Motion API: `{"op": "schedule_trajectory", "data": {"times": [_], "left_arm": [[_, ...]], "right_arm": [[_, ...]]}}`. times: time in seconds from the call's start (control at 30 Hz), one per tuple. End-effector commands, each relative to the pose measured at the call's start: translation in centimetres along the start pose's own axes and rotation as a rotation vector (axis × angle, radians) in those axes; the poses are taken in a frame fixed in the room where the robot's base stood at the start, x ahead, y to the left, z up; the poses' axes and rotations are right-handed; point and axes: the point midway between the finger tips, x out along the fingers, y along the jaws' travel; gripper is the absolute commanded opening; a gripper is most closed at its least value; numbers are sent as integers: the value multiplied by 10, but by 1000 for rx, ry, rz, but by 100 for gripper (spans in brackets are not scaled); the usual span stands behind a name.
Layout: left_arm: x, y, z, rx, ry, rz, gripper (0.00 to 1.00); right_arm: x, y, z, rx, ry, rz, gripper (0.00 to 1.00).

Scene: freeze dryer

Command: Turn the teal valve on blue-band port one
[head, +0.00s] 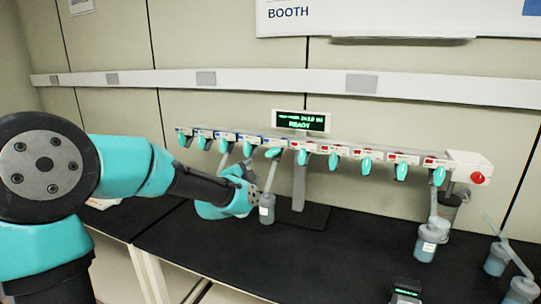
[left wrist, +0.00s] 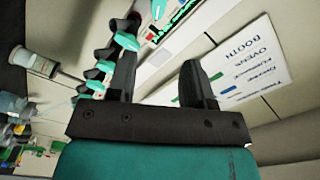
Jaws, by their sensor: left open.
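A manifold carries a row of teal valves. The blue-band ports are on its left half, with valves at the far left (head: 183,140), beside it (head: 203,143) and further right (head: 224,145). Port numbers are too small to read. One teal valve (head: 273,153) is tilted sideways, while most others hang down. My left gripper (head: 246,178) is just below and in front of the blue-band section. In the left wrist view my left gripper (left wrist: 161,45) is open, with nothing visible between its fingers. A teal valve (left wrist: 125,41) appears beside its left finger; contact cannot be told. My right gripper is not in view.
A flask (head: 266,210) hangs close to my left gripper. A display (head: 300,121) reads READY. More flasks (head: 497,258) stand at the right; the black bench (head: 340,255) is clear in the middle.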

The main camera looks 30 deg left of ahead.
Motion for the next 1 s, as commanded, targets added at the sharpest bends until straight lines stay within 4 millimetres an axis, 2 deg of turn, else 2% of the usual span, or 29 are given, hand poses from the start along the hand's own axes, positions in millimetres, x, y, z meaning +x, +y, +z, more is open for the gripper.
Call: {"op": "schedule_trajectory", "data": {"times": [0.17,0.33,1.0], "left_arm": [[7,1,0,-1,-1,2,47],[26,2,0,-1,-1,2,47],[137,2,1,-1,-1,2,47]], "right_arm": [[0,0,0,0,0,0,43],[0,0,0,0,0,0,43],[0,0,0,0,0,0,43]]}}
